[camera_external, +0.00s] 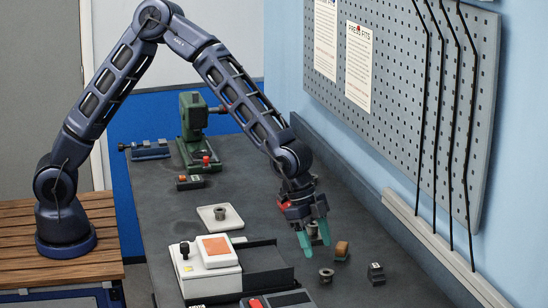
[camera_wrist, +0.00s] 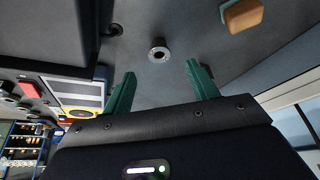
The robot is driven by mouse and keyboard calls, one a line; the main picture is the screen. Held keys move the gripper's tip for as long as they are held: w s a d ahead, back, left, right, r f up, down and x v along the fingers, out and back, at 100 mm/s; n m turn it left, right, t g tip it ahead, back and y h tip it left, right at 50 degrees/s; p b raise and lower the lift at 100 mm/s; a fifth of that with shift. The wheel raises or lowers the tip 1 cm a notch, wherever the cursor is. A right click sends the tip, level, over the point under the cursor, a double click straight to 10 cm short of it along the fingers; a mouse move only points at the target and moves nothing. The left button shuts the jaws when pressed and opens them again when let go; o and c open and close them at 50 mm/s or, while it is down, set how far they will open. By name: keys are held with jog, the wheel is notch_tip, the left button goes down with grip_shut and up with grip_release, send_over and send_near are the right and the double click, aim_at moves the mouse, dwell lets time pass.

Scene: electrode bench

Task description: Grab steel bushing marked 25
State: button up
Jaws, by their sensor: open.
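A small grey metal bushing (camera_external: 326,275) with a flange stands on the dark bench below and in front of my gripper (camera_external: 314,240). Another metal bushing (camera_external: 220,213) sits on a small white tray (camera_external: 205,222) to the left. A further small grey part is partly hidden behind my fingers. No marking of 25 is readable on any of them. In the wrist view a round flanged bushing (camera_wrist: 158,50) with a dark hole lies just beyond and between my green fingertips (camera_wrist: 160,68). My gripper is open and empty, pointing downward above the bench.
A white device (camera_external: 213,280) with an orange panel is at the front left. A green press (camera_external: 191,125) stands at the back. The middle of the bench is fairly clear.

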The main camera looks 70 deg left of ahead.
aim_at(332, 287)
jog(key=x, duration=0.7)
jog(key=shift+d, duration=0.2)
jog(key=c, duration=1.1)
